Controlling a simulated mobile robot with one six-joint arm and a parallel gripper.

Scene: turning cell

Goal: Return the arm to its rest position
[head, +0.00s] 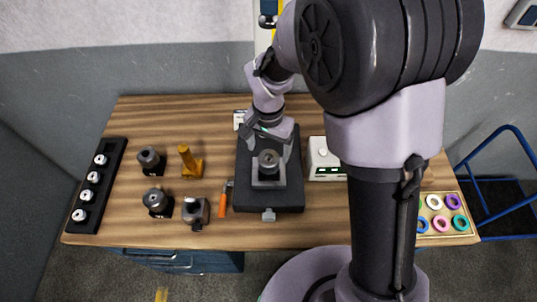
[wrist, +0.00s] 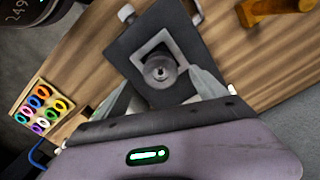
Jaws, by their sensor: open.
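My gripper (head: 270,146) hangs over the black base plate (head: 287,195) in the middle of the table. In the wrist view my gripper (wrist: 164,88) is open, with its two fingers spread and nothing between the tips that I can see held. A round grey metal part (head: 268,160) sits in a grey square fixture on the plate, and it shows just beyond the fingers in the wrist view (wrist: 160,70). The fingers look to be on either side of it, but I cannot tell the height gap. My arm reaches across from the right.
At left are a black rack (head: 87,205) of metal pieces, dark holders (head: 157,201) and a yellow stand (head: 190,162). An orange-handled tool (head: 222,205) lies beside the plate. A white box (head: 325,160) and a tray of coloured rings (head: 462,237) are at right.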

